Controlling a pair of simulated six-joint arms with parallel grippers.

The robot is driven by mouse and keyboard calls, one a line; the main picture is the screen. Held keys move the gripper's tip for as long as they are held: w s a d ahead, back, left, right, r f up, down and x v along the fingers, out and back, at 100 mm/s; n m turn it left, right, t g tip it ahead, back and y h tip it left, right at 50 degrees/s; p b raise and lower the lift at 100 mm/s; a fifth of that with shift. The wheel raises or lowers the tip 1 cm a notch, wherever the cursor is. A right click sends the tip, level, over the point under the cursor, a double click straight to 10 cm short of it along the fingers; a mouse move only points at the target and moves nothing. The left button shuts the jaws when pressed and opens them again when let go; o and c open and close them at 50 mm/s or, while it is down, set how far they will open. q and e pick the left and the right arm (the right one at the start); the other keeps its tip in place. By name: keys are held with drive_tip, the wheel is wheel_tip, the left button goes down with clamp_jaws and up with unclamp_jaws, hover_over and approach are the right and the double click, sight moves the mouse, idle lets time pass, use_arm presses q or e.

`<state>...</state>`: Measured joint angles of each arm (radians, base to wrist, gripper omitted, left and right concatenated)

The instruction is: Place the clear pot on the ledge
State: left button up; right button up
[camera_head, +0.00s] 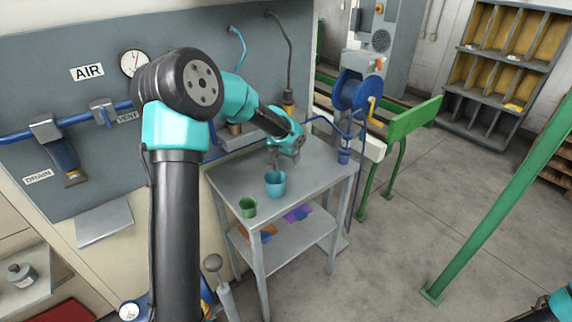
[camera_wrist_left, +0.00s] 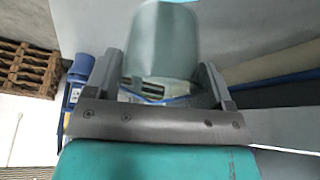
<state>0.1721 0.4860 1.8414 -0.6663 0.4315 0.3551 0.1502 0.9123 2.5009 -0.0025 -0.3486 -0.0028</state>
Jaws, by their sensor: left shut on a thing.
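A translucent blue-teal pot (camera_head: 275,184), which looks like the clear pot, is at my left gripper (camera_head: 285,158) over the grey table. In the left wrist view the pot (camera_wrist_left: 163,40) sits between the two fingers of the left gripper (camera_wrist_left: 155,85), which is shut on it. I cannot tell whether its base touches the tabletop. The grey ledge (camera_head: 238,143) juts from the wall panel behind the table, partly hidden by my left arm. A brown pot (camera_head: 234,129) stands on it. My right gripper is out of view.
A green pot (camera_head: 248,207) stands near the table's front left corner, and a blue pot (camera_head: 344,156) at its right end. The grey table (camera_head: 310,177) has bare room between. Orange and purple pieces lie on its lower shelf (camera_head: 300,238).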

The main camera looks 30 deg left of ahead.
sight(286, 164)
use_arm(q)
drive_tip(key=shift+f, duration=1.9)
drive_tip(key=shift+f, duration=0.15)
drive_tip(key=o, duration=0.9)
drive_tip(key=v, duration=1.2)
drive_tip(key=shift+r, duration=0.25)
drive_tip(key=shift+c, duration=0.6)
